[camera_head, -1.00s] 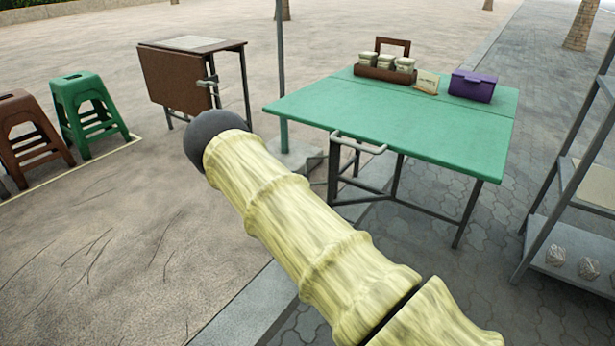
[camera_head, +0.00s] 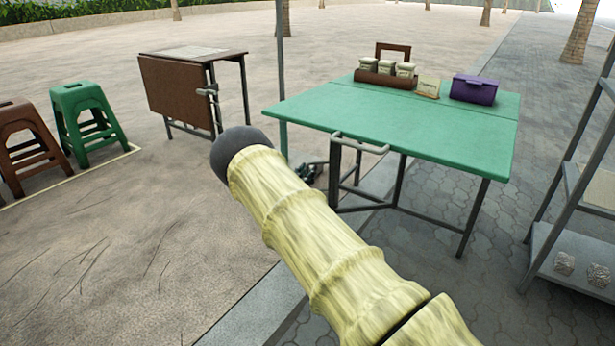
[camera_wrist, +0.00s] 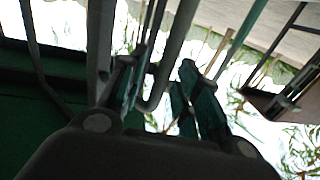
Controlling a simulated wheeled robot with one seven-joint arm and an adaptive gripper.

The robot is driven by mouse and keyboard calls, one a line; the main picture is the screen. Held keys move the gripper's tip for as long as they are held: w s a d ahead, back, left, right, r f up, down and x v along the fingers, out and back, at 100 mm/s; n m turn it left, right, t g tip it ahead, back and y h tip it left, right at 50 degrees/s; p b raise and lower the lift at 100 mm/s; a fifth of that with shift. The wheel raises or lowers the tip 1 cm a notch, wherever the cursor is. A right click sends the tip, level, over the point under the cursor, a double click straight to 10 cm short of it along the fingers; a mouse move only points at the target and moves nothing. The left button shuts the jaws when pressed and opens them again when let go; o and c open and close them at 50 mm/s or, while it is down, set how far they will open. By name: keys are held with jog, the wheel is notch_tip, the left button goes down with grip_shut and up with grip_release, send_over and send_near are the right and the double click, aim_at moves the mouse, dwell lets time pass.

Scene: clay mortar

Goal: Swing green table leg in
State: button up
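The green table (camera_head: 400,120) stands right of centre in the head view. Its near-left leg (camera_head: 335,178) has a pale looped handle (camera_head: 360,142) at the top, just outside the table edge. My gripper (camera_head: 309,172) shows small and dark, low and left of that leg, partly hidden behind my arm. In the wrist view, my gripper's two dark green fingers (camera_wrist: 157,92) are apart. A grey curved bar (camera_wrist: 170,60), seemingly the handle, shows in the gap between them. I cannot tell whether they touch it. The green underside (camera_wrist: 40,115) fills the left.
Jars in a wooden rack (camera_head: 385,75), a small sign and a purple box (camera_head: 474,89) stand on the green table. A brown folding table (camera_head: 175,90) and stools (camera_head: 85,125) are at left. A metal shelf (camera_head: 570,230) stands at right. A thin pole (camera_head: 281,70) rises behind my arm.

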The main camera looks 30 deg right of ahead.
jog(key=shift+w+d, duration=0.1)
jog(key=shift+d, duration=0.05)
grip_shut()
jog(key=shift+d, duration=0.1)
